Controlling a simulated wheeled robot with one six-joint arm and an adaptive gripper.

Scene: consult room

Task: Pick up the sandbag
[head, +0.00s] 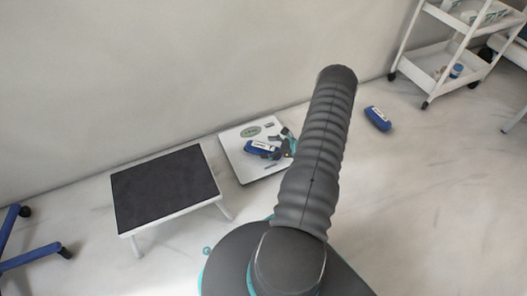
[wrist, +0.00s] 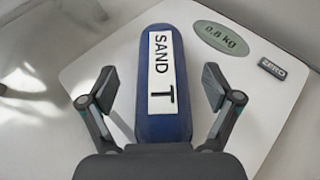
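A blue sandbag (head: 262,149) lies on a flat white scale (head: 238,165) on the floor. In the wrist view the sandbag (wrist: 160,120) is long and rounded, with a white label reading "SAND T". The scale (wrist: 268,105) shows 0.8 kg on its display. My gripper (wrist: 160,86) is open, with one finger on each side of the sandbag and a visible gap to both sides. In the head view my gripper (head: 286,146) is at the right end of the sandbag, partly hidden by my arm. The sandbag's near end is hidden behind my gripper's body.
Another blue bag (head: 377,118) with a white label lies on the floor to the right. A low step stool (head: 165,188) with a dark top stands left of the scale. A white wheeled cart (head: 440,60) stands at upper right. The wall is close behind the scale.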

